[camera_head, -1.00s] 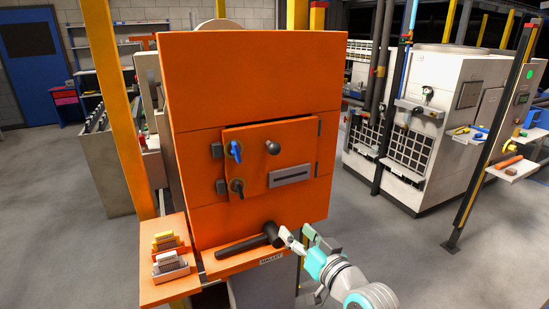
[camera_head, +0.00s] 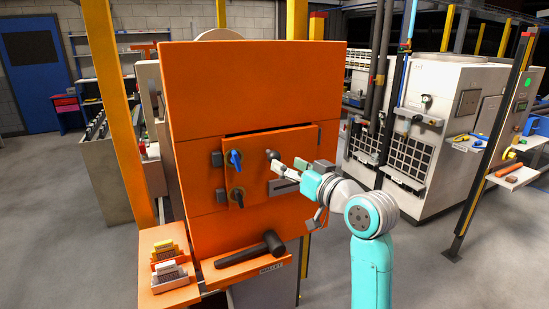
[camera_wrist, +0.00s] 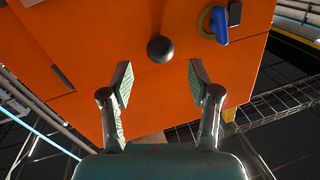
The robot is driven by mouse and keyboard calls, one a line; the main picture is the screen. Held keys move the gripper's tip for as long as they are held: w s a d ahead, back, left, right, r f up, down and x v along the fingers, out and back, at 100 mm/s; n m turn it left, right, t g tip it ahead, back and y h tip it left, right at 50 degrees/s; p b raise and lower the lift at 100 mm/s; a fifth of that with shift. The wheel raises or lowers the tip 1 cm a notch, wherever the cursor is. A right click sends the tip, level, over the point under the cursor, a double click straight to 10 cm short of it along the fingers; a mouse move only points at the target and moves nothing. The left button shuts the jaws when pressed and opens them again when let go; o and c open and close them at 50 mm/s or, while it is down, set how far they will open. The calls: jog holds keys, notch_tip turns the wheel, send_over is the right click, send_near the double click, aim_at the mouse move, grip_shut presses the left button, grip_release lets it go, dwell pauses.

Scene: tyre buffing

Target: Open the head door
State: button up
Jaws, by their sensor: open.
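The head door (camera_head: 250,150) is an orange panel on the front of the orange machine head and looks shut. Its dark round knob (camera_head: 272,155) shows right by my gripper (camera_head: 290,166) in the head view. In the wrist view the knob (camera_wrist: 160,49) lies midway between the lines of my gripper's fingers (camera_wrist: 157,82), just beyond the tips. The gripper is open and empty. A blue-handled latch (camera_head: 235,158) and a dark latch (camera_head: 237,196) sit on the door's left side. The blue latch handle (camera_wrist: 219,24) shows upper right in the wrist view. My gripper partly hides a slotted grey plate.
A black mallet (camera_head: 250,249) lies on the orange shelf (camera_head: 280,262) below the door. An orange side tray (camera_head: 155,299) holds small blocks at the lower left. A yellow post (camera_head: 115,100) stands left of the machine.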

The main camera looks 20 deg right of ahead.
aim_at(279, 159)
jog(key=shift+w+a, duration=0.2)
jog(key=shift+w, duration=0.85)
jog(key=shift+w+a, duration=0.25)
jog(key=shift+w, duration=0.75)
jog(key=shift+w+a, duration=0.2)
jog(key=shift+w, duration=0.85)
grip_shut()
